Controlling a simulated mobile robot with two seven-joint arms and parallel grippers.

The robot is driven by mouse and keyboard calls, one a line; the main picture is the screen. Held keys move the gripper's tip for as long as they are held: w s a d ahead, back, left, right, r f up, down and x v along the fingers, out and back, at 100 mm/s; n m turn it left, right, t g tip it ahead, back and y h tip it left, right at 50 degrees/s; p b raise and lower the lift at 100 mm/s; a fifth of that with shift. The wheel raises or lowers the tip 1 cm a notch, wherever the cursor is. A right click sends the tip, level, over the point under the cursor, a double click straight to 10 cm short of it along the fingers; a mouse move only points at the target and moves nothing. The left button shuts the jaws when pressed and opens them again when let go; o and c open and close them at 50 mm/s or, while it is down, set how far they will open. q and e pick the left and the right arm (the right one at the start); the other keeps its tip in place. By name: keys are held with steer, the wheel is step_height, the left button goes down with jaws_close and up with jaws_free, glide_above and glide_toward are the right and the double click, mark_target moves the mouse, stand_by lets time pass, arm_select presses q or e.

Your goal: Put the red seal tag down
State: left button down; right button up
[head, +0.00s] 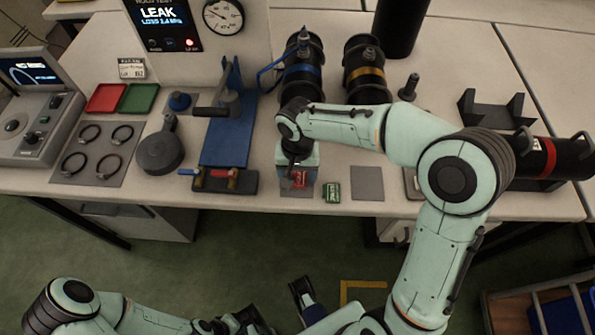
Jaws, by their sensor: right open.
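The red seal tag (299,178) shows at the front edge of the bench, just below my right gripper (298,172) and over a grey pad (298,191). The hand body partly covers the tag, and I cannot tell whether the fingers still touch it. My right gripper is open and points down. A green tag (332,192) lies on the bench just right of it. My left gripper (303,293) is low in the view, in front of the bench and away from the tags; its finger gap is not clear.
An empty grey pad (367,183) lies right of the green tag. Cylinders with a blue band (302,72) and a yellow band (366,75) stand behind.

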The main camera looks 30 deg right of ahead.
mark_target(297, 178)
arm_select(q)
steer(key=shift+s+r+p, duration=0.4)
steer(key=shift+r+p, duration=0.45)
steer(key=shift+p, duration=0.2)
arm_select(e)
step_height(297, 178, up, 12)
